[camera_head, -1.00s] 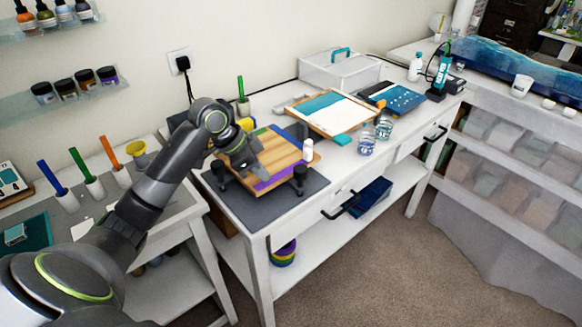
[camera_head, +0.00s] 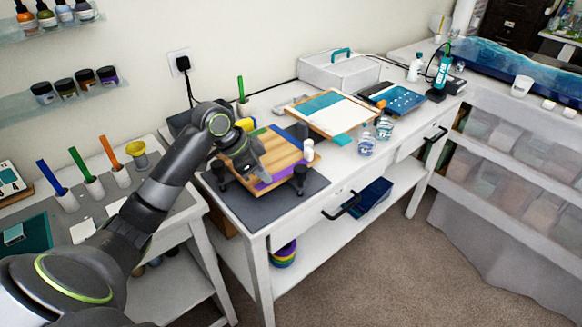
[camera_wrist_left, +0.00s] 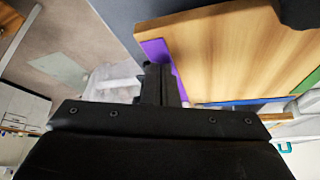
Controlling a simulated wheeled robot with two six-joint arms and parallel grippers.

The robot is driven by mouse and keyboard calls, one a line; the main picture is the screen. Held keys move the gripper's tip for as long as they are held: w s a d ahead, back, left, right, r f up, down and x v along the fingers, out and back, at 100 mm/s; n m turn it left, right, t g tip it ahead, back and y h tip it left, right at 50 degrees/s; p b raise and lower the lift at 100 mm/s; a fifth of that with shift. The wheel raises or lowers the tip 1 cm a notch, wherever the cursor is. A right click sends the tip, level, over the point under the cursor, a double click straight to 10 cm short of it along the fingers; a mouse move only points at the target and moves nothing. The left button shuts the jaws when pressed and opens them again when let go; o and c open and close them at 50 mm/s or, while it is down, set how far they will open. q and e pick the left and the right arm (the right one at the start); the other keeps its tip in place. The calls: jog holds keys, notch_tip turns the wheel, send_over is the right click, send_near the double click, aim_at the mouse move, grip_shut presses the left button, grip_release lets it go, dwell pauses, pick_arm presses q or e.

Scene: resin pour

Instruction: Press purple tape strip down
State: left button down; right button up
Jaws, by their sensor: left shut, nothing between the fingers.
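The purple tape strip (camera_head: 279,177) lies along the front edge of the wooden board (camera_head: 285,152). In the left wrist view the purple strip (camera_wrist_left: 158,50) runs along one edge of the board (camera_wrist_left: 225,50). My left gripper (camera_head: 263,176) is shut and empty, with its tips at the strip and hiding part of it. In the left wrist view the shut fingers (camera_wrist_left: 160,85) overlap the strip; I cannot tell for sure whether they touch it. My right gripper is not in view.
The board sits raised on black supports (camera_head: 300,178) over a dark grey mat (camera_head: 255,212). A white bottle (camera_head: 308,150) stands at the board's right side. Two glass cups (camera_head: 366,146) and a framed panel (camera_head: 335,112) are further right.

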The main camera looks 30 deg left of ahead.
aim_at(289, 169)
pick_arm(q)
jog(key=shift+w+d+f, duration=0.1)
jog(key=shift+w+d, duration=0.2)
jog(key=shift+w, duration=0.3)
jog(key=shift+w, duration=0.1)
jog(key=shift+w+d, duration=0.3)
jog(key=shift+w, duration=0.35)
jog(key=shift+w+d, duration=0.25)
jog(key=shift+w, duration=0.45)
jog(key=shift+w+d, duration=0.3)
jog(key=shift+w, duration=0.35)
jog(key=shift+w, duration=0.15)
jog(key=shift+w+d, duration=0.4)
jog(key=shift+w, duration=0.35)
jog(key=shift+w, duration=0.1)
